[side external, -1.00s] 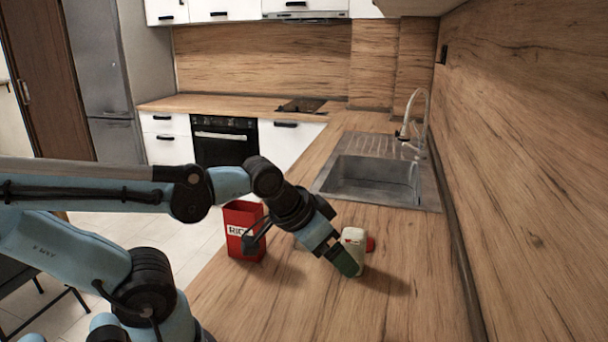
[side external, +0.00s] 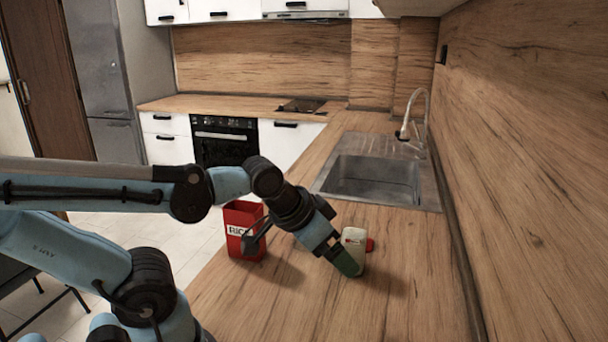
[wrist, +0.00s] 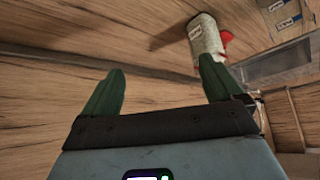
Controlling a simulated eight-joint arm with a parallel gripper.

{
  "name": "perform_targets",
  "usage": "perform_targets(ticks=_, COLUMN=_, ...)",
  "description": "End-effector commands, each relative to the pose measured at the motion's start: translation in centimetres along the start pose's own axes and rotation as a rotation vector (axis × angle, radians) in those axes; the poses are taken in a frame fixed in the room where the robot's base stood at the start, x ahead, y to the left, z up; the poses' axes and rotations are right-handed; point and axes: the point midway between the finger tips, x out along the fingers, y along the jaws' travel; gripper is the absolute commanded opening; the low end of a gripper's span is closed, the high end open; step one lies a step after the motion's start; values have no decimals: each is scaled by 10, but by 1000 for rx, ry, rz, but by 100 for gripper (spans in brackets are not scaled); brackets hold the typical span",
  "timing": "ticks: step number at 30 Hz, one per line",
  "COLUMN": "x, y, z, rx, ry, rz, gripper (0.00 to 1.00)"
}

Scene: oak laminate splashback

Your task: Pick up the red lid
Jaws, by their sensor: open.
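The red lid (side external: 370,244) shows as a small red piece at the right side of a white canister (side external: 354,240), which hides part of it. In the wrist view the red lid (wrist: 227,39) also peeks out from behind the labelled canister (wrist: 205,40); I cannot tell whether they touch. My gripper (side external: 346,262) is low over the counter, on the near left side of the canister. In the wrist view its green fingers (wrist: 160,85) are apart with nothing between them, and the canister is beyond the right fingertip.
A red rice box (side external: 244,230) stands on the counter left of my gripper. The sink (side external: 375,180) and tap (side external: 412,115) lie behind. The wooden splashback (side external: 530,150) bounds the right side. The counter in front is clear.

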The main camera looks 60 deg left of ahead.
Motion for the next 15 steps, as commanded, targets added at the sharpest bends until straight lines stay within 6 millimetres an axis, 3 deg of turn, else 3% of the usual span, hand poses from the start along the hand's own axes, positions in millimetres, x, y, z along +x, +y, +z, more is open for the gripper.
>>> perform_targets(ticks=15, x=-1, y=-2, z=-5, rx=-12, ry=-9, rz=-3, gripper=94)
